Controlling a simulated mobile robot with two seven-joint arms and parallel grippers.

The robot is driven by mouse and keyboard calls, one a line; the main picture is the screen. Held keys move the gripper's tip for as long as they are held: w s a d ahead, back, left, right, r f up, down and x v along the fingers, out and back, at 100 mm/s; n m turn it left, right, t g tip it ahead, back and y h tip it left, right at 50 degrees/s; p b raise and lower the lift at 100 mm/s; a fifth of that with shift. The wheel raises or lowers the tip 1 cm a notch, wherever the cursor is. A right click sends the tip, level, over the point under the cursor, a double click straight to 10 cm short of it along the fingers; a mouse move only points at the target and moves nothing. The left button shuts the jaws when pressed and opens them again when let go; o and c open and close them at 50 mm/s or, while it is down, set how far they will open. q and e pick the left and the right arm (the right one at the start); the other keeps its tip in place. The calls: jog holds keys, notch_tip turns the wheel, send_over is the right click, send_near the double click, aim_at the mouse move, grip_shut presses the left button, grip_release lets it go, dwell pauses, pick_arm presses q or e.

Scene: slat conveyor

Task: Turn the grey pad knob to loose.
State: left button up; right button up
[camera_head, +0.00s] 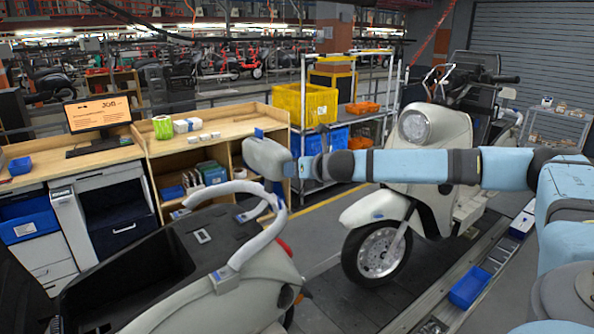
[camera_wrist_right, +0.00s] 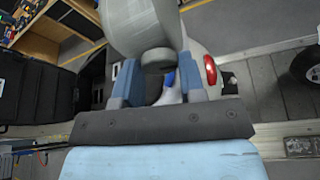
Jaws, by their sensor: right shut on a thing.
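The grey pad (camera_head: 264,157) stands above the white grab rail at the back of the near scooter. In the right wrist view the pad (camera_wrist_right: 128,22) fills the top middle, and its darker grey round knob (camera_wrist_right: 158,60) sticks out towards me. My right gripper (camera_head: 291,169) reaches in from the right, level with the pad. In the wrist view its two blue fingers (camera_wrist_right: 159,70) are on either side of the knob, shut on it. The head view hides the knob behind the fingers, so its turned position cannot be told. My left gripper is not in view.
A second scooter (camera_head: 435,150) stands behind my right arm on the slat conveyor. A workbench (camera_head: 215,135) with a monitor is at the left. A yellow crate (camera_head: 306,103) stands behind the pad.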

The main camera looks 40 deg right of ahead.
jog(key=o, duration=0.9)
jog(key=shift+s, duration=0.1)
jog(key=b+v, duration=0.1)
jog(key=v, duration=1.2)
jog(key=shift+s+r, duration=0.2)
jog(key=shift+s, duration=0.1)
